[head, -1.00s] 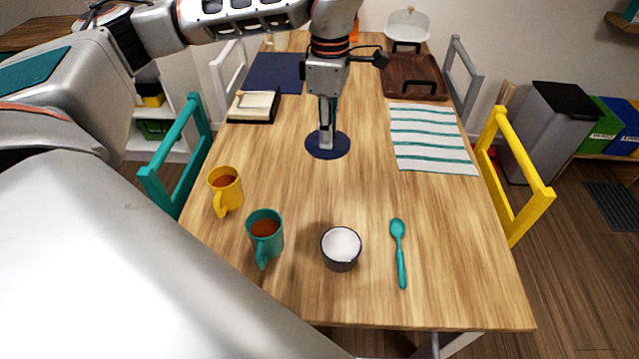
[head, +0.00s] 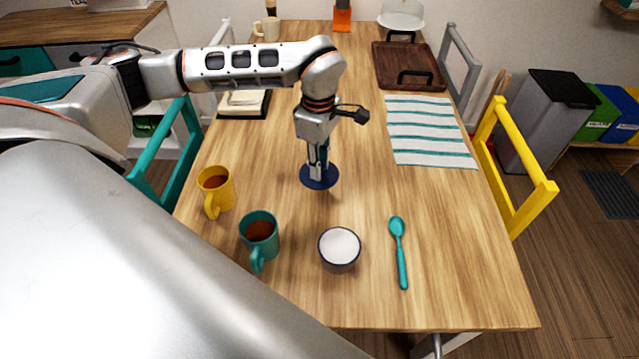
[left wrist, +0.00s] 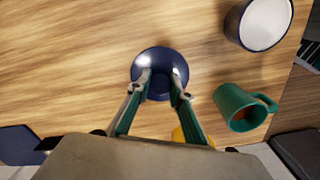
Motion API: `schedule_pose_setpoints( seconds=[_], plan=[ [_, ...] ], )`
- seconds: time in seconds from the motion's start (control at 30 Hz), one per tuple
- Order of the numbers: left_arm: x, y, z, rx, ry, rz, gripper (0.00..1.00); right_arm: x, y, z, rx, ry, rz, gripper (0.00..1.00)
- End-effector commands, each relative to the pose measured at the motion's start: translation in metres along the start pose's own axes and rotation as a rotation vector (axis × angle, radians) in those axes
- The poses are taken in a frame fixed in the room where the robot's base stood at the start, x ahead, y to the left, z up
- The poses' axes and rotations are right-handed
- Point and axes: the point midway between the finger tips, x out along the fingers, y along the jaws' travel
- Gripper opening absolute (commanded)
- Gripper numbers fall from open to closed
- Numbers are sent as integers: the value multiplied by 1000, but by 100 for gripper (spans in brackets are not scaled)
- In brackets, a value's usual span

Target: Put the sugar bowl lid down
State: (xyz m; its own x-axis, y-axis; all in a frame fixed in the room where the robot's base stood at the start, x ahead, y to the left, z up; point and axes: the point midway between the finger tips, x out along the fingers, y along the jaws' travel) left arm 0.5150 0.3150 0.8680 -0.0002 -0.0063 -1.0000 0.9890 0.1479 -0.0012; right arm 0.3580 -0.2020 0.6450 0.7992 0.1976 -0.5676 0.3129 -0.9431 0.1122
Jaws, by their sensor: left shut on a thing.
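The sugar bowl lid is a round dark blue disc (head: 306,180) over the middle of the wooden table. My left gripper (head: 318,172) points down and is shut on it from above. The lid also shows in the left wrist view (left wrist: 158,60), with the fingers (left wrist: 161,82) closed at its middle; its knob is hidden. I cannot tell whether the lid touches the table. The sugar bowl (head: 339,250), dark outside with white contents, stands uncovered nearer me and slightly right. It also shows in the left wrist view (left wrist: 262,24). My right gripper is not in view.
A teal mug (head: 260,235) and a yellow mug (head: 215,190) stand left of the bowl. A teal spoon (head: 400,250) lies right of it. A striped cloth (head: 428,132) and a brown tray (head: 408,65) are farther back. Bare wood (head: 365,190) surrounds the lid.

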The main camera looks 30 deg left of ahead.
Motion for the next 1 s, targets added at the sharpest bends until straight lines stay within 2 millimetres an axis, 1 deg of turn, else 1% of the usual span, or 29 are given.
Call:
schedule_pose_setpoints(
  seconds=[0.03, 0.1, 0.37, 0.5, 0.6, 1.0],
  plan=[
    [10, -1, 0, 0, -1, -3, 0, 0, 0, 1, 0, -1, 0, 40],
    [19, 0, 0, -2, -1, -2, 0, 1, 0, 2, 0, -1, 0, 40],
    [35, 0, 0, -1, 0, -1, 0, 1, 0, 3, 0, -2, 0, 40],
    [56, -1, 0, -1, -1, -4, 0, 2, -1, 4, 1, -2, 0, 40],
    [68, 0, 0, 0, 0, -1, 0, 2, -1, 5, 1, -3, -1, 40],
    [73, 0, 0, -1, 0, 1, 0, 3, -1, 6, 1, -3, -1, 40]
  ],
)
